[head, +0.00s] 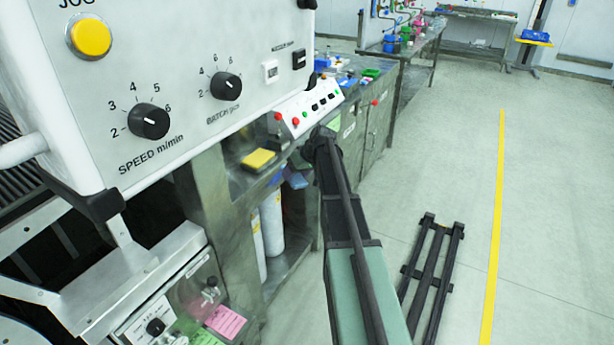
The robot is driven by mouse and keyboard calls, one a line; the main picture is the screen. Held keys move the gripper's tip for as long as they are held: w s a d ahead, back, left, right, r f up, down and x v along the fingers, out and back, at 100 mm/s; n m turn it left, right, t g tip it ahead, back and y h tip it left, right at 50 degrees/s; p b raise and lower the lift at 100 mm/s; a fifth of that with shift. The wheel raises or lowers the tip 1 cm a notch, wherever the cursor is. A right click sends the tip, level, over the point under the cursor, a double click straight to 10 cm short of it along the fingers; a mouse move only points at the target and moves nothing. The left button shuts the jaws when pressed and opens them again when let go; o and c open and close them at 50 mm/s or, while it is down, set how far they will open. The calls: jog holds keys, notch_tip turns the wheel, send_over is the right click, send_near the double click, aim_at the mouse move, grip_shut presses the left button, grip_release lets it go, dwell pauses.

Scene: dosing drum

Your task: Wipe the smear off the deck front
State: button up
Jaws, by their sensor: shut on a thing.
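The deck (225,183) is a grey metal shelf right of the large control panel. Its front edge shows beside my arm; I cannot make out a smear there. A yellow block (258,160), like a sponge, lies on the deck near that edge. My arm reaches up from the bottom, and my gripper (299,161) is at its far end beside the deck front, small and partly hidden. It appears shut on a light blue cloth-like thing (296,179), close to the deck front. Whether that thing touches the front, I cannot tell.
The control panel (200,60) with knobs fills the upper left. White cylinders (271,225) stand beneath the deck. A small button console (310,107) is beyond my gripper. A black pallet-like frame (432,270) lies on the floor. Floor right of the yellow line (494,220) is clear.

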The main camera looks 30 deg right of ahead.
aim_at(266, 187)
notch_tip(266, 187, down, 9)
jog(key=s+a+m+t+y+b, duration=0.1)
jog(key=a+m+t+y+b, duration=0.3)
jog(key=t+b, duration=1.4)
jog(key=shift+w+a+r+m+g+h+b, duration=0.1)
jog(key=shift+w+a+m+g+b, duration=0.15)
jog(key=shift+w+g+b, duration=0.55)
jog(key=shift+w+a+f+m+g+h+b, duration=0.1)
jog(key=shift+w+a+m+g+b, duration=0.1)
jog(key=shift+w+g+b, duration=0.6)
jog(key=shift+w+a+r+m+g+h+b, duration=0.15)
jog(key=shift+w+a+g+b, duration=0.1)
jog(key=shift+w+g+b, duration=0.55)
jog(key=shift+x, duration=1.05)
